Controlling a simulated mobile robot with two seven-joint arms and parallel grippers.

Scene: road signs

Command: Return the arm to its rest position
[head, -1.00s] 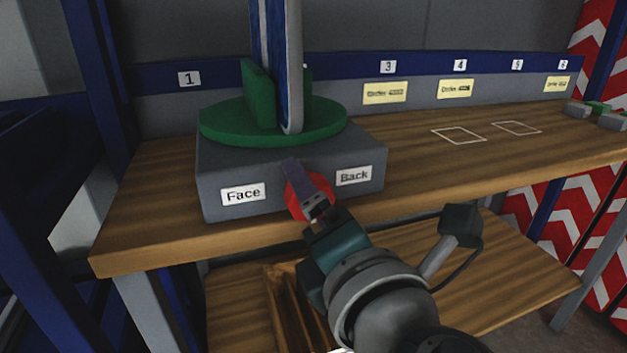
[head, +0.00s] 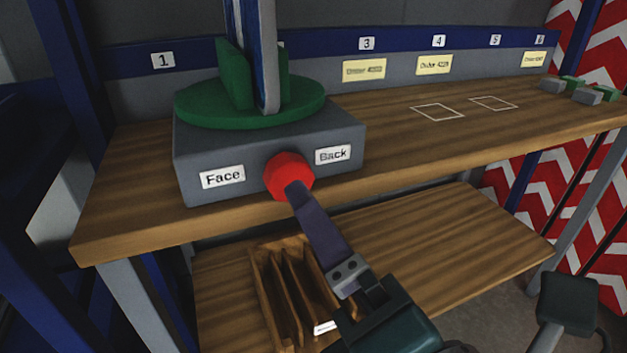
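My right gripper (head: 298,192) comes in from the lower right. Its purple-grey fingers show as one narrow bar, so it looks shut, with nothing held. Its tip overlaps the lower edge of the red button (head: 287,172) in the picture; the arm looks nearer to me than the button. The button is on the front of a grey box (head: 262,153) between the "Face" label (head: 222,177) and the "Back" label (head: 333,155). A green turntable (head: 195,105) on the box holds an upright sign (head: 268,60), seen edge-on, its top cut off. My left gripper is not in view.
The wooden bench top (head: 400,145) is mostly clear, with white outlined squares and small grey and green blocks (head: 585,95) at the far right. A lower shelf (head: 450,235) holds a slotted wooden rack (head: 265,290). Blue posts stand at the left.

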